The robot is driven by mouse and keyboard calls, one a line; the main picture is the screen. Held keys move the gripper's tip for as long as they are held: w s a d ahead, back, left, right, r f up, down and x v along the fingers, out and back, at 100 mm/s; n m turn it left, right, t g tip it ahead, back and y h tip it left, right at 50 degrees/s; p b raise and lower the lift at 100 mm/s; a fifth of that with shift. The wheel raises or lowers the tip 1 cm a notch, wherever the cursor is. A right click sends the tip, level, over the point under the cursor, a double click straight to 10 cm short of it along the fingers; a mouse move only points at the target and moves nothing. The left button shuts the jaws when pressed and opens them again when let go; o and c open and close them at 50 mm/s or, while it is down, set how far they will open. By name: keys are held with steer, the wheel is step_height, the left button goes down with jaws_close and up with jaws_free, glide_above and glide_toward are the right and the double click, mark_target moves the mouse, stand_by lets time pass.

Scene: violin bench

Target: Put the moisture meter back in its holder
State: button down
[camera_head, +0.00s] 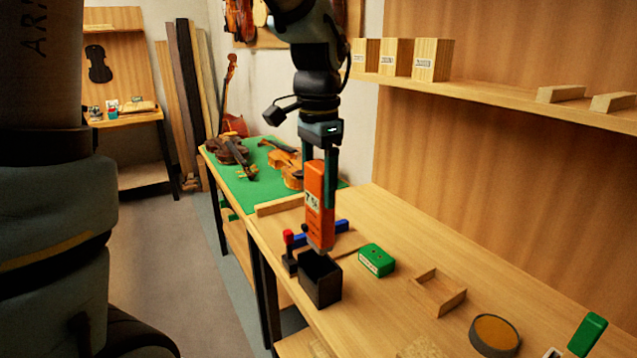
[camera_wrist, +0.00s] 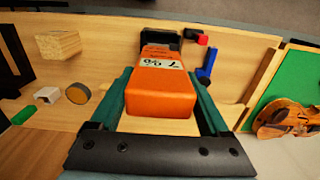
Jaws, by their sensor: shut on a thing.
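The moisture meter (camera_head: 315,224) is an orange upright block with a small display reading about 7%. My gripper (camera_head: 319,170) is shut on its upper part and holds it upright above the bench. In the wrist view the meter (camera_wrist: 162,95) sits between the two fingers of my gripper (camera_wrist: 166,112). The holder (camera_head: 319,289) looks to be the black open-topped box on the bench, just below the meter's lower end. In the wrist view part of a black box (camera_wrist: 152,37) shows past the meter, which hides the rest. Whether the meter's end touches the holder's rim is unclear.
A blue and red clamp (camera_head: 330,229) lies close behind the holder. A green block-like device (camera_head: 376,260), an open wooden tray (camera_head: 437,292) and a round tin (camera_head: 494,334) stand to the right. Violins lie on a green mat (camera_head: 262,196) at the back.

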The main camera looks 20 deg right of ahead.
mark_target(318, 231)
steer(key=shift+f+b, duration=1.55)
steer(key=shift+f, duration=1.25)
steer(key=shift+f+b, duration=1.35)
steer(key=shift+f, duration=0.9)
jaws_free()
step_height(318, 231, up, 11)
steer(key=shift+f+b, duration=0.1)
steer(key=shift+b, duration=0.55)
steer(key=a+f+n, duration=0.5)
steer(key=a, duration=0.3)
steer(key=a+f+n+t, duration=0.1)
steer(key=a+f+n, duration=0.3)
steer(key=a, duration=0.5)
steer(key=w+a+f+n, duration=0.1)
steer(key=a+f+n, duration=0.4)
steer(key=a+f, duration=0.2)
steer(key=shift+a+f+n+t, duration=0.2)
steer(key=shift+a+n+t, duration=0.1)
steer(key=shift+a, duration=0.35)
